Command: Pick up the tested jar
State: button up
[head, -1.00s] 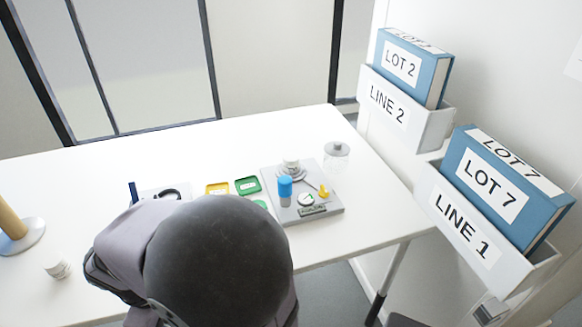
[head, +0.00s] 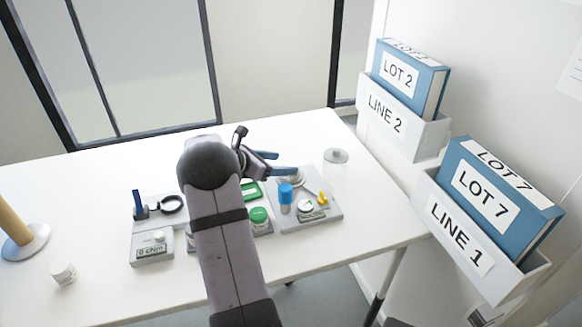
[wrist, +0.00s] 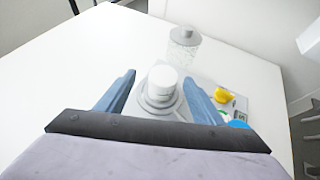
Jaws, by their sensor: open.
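A small white jar (wrist: 163,80) stands on a round grey rest in the wrist view, between and a little beyond my fingers. My gripper (wrist: 159,77) is open, with one blue finger on each side of the jar's line. In the head view my gripper (head: 288,163) is over the back of the grey tray (head: 318,216), pointing right. The jar is mostly hidden there by the fingers. Whether a finger touches the jar cannot be told. Another white jar (head: 64,273) stands on the table at far left.
The tray also holds a blue cylinder (head: 285,193), a yellow piece (head: 323,198) and a round dial (head: 305,205). A clear lidded vessel (head: 335,163) stands just behind. A green-lidded jar (head: 259,217) and a grey device with a display (head: 152,251) are nearer.

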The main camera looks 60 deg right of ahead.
jog(key=shift+s+d+f, duration=0.15)
jog(key=shift+s+d, duration=0.1)
jog(key=shift+d, duration=0.2)
jog(key=shift+s+d+f, duration=0.1)
jog(key=shift+s+d, duration=0.1)
jog(key=shift+d, duration=0.2)
jog(key=shift+p+x, duration=0.7)
jog(key=shift+x, duration=2.5)
jog(key=shift+s+a+f, duration=0.15)
jog(key=shift+s, duration=0.05)
jog(key=c, duration=1.2)
